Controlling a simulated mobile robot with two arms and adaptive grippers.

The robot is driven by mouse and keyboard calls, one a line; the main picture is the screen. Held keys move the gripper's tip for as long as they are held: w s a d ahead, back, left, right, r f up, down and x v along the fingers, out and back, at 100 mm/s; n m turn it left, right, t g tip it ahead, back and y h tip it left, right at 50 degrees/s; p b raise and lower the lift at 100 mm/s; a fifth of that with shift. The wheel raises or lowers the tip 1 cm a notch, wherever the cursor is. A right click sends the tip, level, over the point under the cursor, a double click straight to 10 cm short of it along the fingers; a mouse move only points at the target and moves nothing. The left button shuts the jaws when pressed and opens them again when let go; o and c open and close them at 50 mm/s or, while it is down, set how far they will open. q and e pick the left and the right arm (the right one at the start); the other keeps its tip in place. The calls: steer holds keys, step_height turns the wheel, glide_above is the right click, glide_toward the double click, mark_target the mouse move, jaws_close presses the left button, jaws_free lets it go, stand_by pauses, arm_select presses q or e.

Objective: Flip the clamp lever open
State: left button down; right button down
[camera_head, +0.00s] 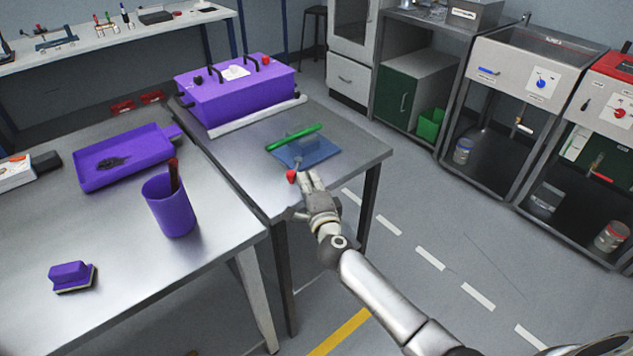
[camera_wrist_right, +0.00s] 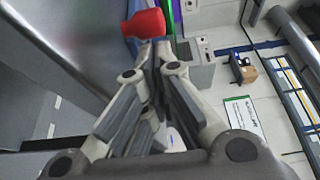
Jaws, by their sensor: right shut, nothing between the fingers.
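The clamp stands on the right metal table on a blue plate (camera_head: 312,155). A long green bar (camera_head: 294,138) lies across its far side. A red knob (camera_head: 292,176), which looks like the end of the clamp lever, is at the near side. In the right wrist view the red knob (camera_wrist_right: 143,23) is large, just beyond the fingertips. My right gripper (camera_head: 307,180) is shut and empty beside the knob, to its right in the head view. I cannot tell whether they touch. The lever's shaft is mostly hidden. My left gripper is not in view.
A purple housing (camera_head: 235,92) with black handles stands behind the clamp. On the left table are a purple tray (camera_head: 128,157), a purple cup (camera_head: 170,207) and a purple-topped block (camera_head: 70,275). The right table's front corner and the floor beside it are clear.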

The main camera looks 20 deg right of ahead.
mark_target(297, 193)
stand_by(0.3)
steer(key=shift+w+a+m+h, duration=0.1)
steer(key=shift+a+m+h, duration=0.4)
steer(key=shift+h, duration=0.2)
steer(key=shift+w+a+m+g+h, duration=0.1)
steer(key=shift+a+m+g+h, duration=0.2)
steer(key=shift+a+m+h, duration=0.55)
steer(key=shift+w+a+h+p, duration=0.1)
steer(key=shift+a+h+p, duration=0.2)
steer(key=shift+p, duration=0.2)
steer(key=shift+d, duration=0.1)
